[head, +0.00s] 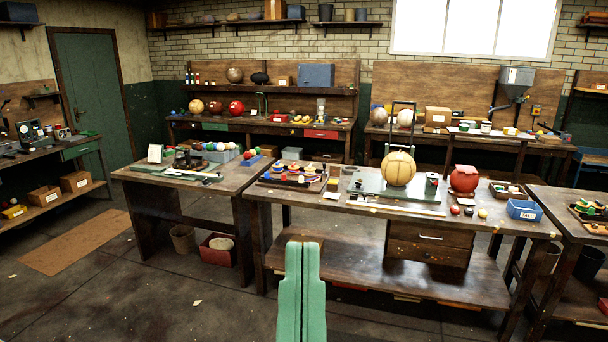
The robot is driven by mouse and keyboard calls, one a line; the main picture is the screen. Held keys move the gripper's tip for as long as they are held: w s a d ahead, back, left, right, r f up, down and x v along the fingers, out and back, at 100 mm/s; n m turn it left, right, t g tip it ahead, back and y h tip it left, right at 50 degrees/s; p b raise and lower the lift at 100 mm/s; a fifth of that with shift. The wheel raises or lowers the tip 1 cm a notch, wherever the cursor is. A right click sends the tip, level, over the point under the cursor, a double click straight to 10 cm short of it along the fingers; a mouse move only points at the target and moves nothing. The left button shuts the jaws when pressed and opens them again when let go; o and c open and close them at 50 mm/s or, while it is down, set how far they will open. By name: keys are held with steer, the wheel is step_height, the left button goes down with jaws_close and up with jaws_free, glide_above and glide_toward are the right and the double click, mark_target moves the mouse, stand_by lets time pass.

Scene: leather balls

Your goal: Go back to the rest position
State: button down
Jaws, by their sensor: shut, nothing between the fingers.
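My gripper (302,246) shows at the bottom centre of the head view as two green fingers side by side, pointing forward. The fingers are pressed together, with only a thin dark line between them and nothing held. In the picture they overlap the lower shelf of the middle workbench (345,209). I cannot tell their exact distance from it. On that bench a tan panelled ball (398,169) sits on a green-grey fixture, with a red ball-shaped object (464,179) to its right. Both are apart from my gripper.
A left workbench (140,175) carries several coloured balls and tools. A right workbench (570,222) is partly cut off. A blue bin (524,210) stands on the middle bench. A red crate (218,250) is on the floor. Open floor (150,295) lies at the lower left.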

step_height(320, 180, up, 24)
steer(key=p, duration=2.3)
steer(key=shift+s+d, duration=0.2)
steer(key=shift+s, duration=0.25)
